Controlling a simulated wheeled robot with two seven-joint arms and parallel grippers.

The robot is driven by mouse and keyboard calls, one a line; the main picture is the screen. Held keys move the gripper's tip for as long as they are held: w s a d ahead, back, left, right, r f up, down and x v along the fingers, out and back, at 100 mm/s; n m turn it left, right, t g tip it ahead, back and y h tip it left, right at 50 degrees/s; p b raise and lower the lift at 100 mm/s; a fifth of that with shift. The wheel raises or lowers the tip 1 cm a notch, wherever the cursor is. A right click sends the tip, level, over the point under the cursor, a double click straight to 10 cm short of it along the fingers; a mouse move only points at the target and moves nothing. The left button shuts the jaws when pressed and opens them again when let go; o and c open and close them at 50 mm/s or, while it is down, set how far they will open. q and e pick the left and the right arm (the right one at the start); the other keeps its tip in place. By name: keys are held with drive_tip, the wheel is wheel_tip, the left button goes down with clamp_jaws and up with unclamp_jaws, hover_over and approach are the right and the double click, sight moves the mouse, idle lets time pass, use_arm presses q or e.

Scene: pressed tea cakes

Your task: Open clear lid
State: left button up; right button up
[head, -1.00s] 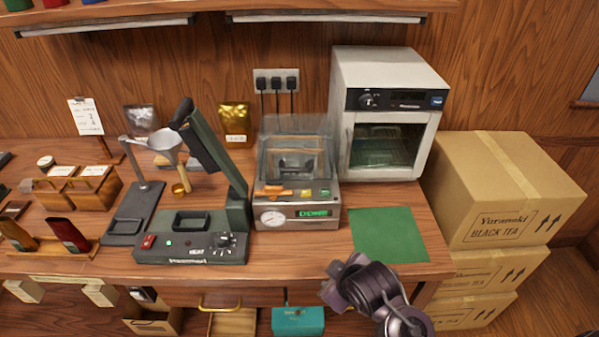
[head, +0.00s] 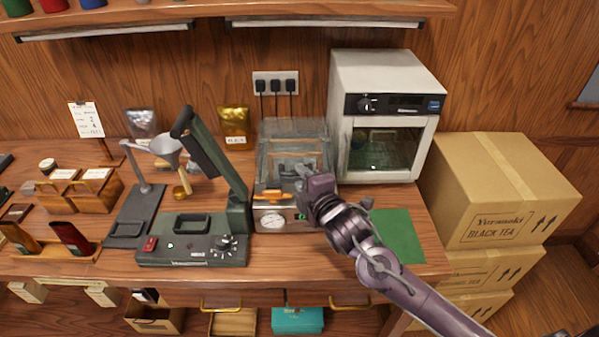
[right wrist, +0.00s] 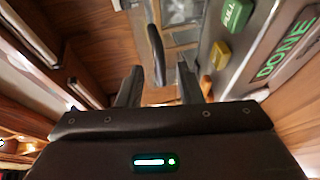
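The clear lid (head: 292,135) is a see-through cover on the metal sealing machine (head: 270,222), left of the white oven in the head view. It looks lowered over the chamber. My right gripper (head: 298,182) reaches in from the right at the machine's front, partly hiding its panel. In the right wrist view my gripper (right wrist: 158,85) has its two fingers apart. A dark curved bar (right wrist: 155,48), which looks like the lid's handle, shows between and beyond the fingertips. I cannot tell whether a finger touches it. My left gripper is not in view.
A green press-like device (head: 190,250) with a raised arm stands close left of the machine. The white oven (head: 385,75) stands behind right. A green mat (head: 402,232) lies under my right arm. The machine's green display (right wrist: 275,58) reads DONE in the right wrist view.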

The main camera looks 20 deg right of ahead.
drive_tip(key=shift+x, duration=0.9)
drive_tip(key=shift+c, duration=0.3)
clamp_jaws()
